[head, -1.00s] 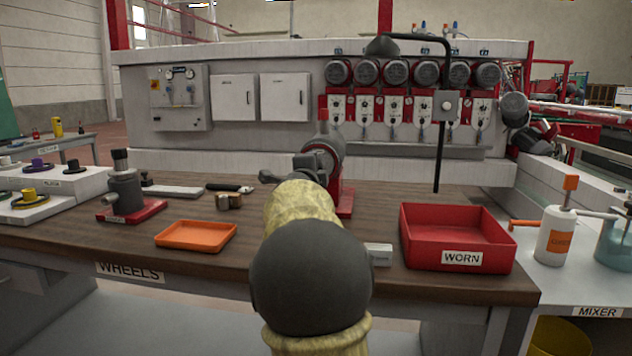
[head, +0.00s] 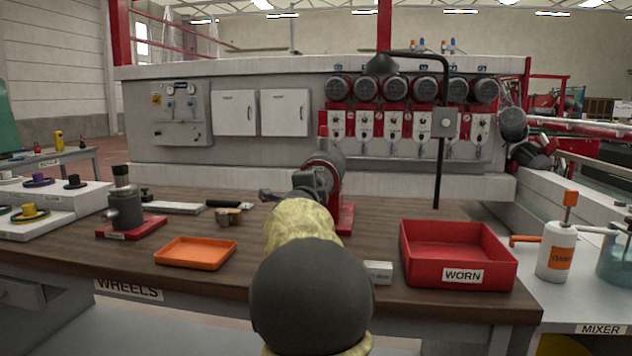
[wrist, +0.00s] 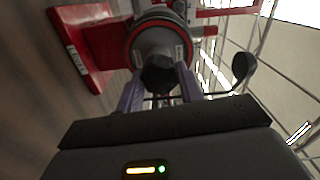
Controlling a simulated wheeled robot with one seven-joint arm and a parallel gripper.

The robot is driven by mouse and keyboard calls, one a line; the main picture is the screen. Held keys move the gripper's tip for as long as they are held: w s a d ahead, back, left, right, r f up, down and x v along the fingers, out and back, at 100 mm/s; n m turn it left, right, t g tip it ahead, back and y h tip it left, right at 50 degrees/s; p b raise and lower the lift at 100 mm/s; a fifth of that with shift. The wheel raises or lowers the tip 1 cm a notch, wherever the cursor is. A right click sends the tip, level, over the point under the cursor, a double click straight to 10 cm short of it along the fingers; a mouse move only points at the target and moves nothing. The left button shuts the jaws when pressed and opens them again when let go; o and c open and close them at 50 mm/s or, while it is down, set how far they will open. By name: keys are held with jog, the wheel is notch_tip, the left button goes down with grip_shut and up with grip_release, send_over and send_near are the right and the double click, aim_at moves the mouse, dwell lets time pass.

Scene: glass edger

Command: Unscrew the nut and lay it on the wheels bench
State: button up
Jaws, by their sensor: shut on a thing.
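The dark nut (wrist: 159,76) sits at the centre of the round spindle end (wrist: 152,40), which has a red ring, in the wrist view. My gripper (wrist: 158,88) has a finger on each side of the nut and is shut on it. In the head view my gripper (head: 305,186) is at the front of the red and grey spindle stand (head: 342,215); the nut is hidden there. The stand is on the brown-topped wheels bench (head: 375,245), whose front carries a WHEELS sign.
An orange tray (head: 195,253) lies left of my arm and a red WORN bin (head: 455,236) stands to the right. A small pale block (head: 378,271) lies between. A dark cylinder on a red base (head: 126,210) stands farther left. Bare wood shows around the orange tray.

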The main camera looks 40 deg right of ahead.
jog(key=n+p, duration=1.1)
jog(key=n, duration=0.4)
jog(key=shift+s+a, duration=0.45)
jog(key=shift+a, duration=0.1)
dwell(0.5)
jog(key=shift+v, duration=1.7)
jog(key=p+v, duration=0.1)
jog(key=v, duration=0.9)
